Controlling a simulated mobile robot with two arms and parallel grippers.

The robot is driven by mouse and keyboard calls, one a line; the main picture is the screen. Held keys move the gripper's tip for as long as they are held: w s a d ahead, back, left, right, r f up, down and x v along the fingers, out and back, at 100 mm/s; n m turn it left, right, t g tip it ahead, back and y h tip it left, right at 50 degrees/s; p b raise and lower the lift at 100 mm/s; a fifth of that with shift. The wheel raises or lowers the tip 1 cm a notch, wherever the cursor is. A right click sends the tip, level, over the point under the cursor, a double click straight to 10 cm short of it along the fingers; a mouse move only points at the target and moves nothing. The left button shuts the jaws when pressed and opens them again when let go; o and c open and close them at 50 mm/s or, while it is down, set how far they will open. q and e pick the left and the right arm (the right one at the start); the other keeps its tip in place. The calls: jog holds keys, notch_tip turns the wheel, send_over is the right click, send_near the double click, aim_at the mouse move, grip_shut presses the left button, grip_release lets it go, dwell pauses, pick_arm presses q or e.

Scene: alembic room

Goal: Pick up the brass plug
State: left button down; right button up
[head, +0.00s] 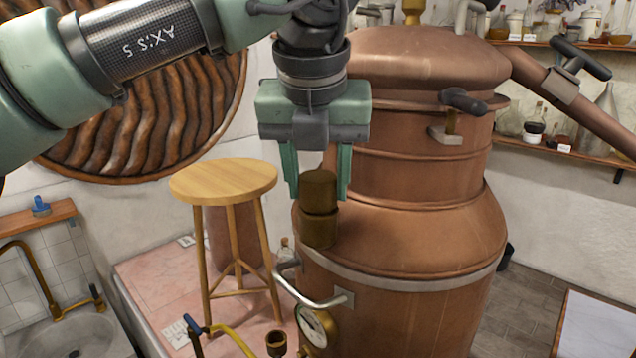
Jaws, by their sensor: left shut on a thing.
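The brass plug (319,190) is a dark, stubby cylinder in the middle of the head view, upright between the fingers of my left gripper (319,188). The gripper points down and is shut on it. A second dark brass cylinder (319,231) shows directly below, in front of the copper still's shoulder. I cannot tell whether it is part of the plug or a separate fitting, or whether it touches the still. My right gripper is not in view.
The large copper still (420,215) stands right behind the gripper, with a gauge (314,325) and handle (308,290) low in front. A wooden stool (223,182) stands left. An open brass pipe end (276,343) is below. A sink (75,337) is at lower left.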

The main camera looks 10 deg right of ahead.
aim_at(318, 176)
pick_arm(q)
notch_tip(318, 176, up, 20)
jog(key=p, duration=1.4)
jog(key=shift+f, duration=0.2)
jog(key=shift+f, duration=0.1)
